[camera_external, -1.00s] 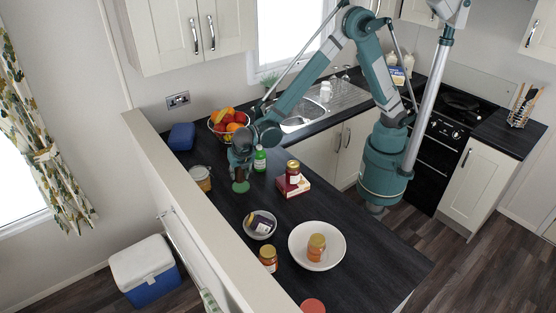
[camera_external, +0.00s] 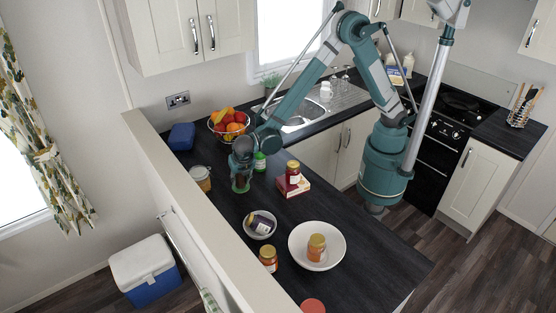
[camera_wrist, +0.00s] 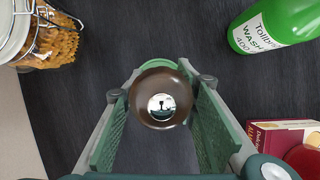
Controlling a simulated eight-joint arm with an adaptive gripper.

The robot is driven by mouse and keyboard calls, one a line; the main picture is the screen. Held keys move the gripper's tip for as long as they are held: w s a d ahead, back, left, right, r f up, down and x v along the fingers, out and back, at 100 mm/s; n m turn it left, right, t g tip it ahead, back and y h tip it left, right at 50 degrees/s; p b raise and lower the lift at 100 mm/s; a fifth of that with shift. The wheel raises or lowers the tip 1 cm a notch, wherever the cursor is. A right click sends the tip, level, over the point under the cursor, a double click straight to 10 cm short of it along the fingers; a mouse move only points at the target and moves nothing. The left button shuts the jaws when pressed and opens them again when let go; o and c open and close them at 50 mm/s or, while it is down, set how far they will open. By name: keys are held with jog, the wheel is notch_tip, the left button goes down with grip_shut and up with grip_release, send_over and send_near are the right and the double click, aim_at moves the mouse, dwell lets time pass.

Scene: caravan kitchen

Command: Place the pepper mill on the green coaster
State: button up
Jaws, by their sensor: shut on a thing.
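The pepper mill (camera_wrist: 160,98) has a dark brown round top with a shiny metal knob. In the wrist view it stands between the two fingers of my gripper (camera_wrist: 161,88), which are shut on it. The green coaster (camera_wrist: 149,65) shows as a green rim just behind and below the mill; the mill hides most of it. In the external view my gripper (camera_external: 241,177) is low over the coaster (camera_external: 241,190), and the mill is mostly hidden by the fingers. I cannot tell whether the mill's base touches the coaster.
A green wash bottle (camera_wrist: 275,25) stands close on the right, and a pasta jar (camera_wrist: 45,45) on the left. A fruit bowl (camera_external: 228,125) is behind; bowls stand in front.

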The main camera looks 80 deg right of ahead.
jog(key=shift+f, duration=0.15)
jog(key=o, duration=1)
jog(key=shift+v, duration=6.15)
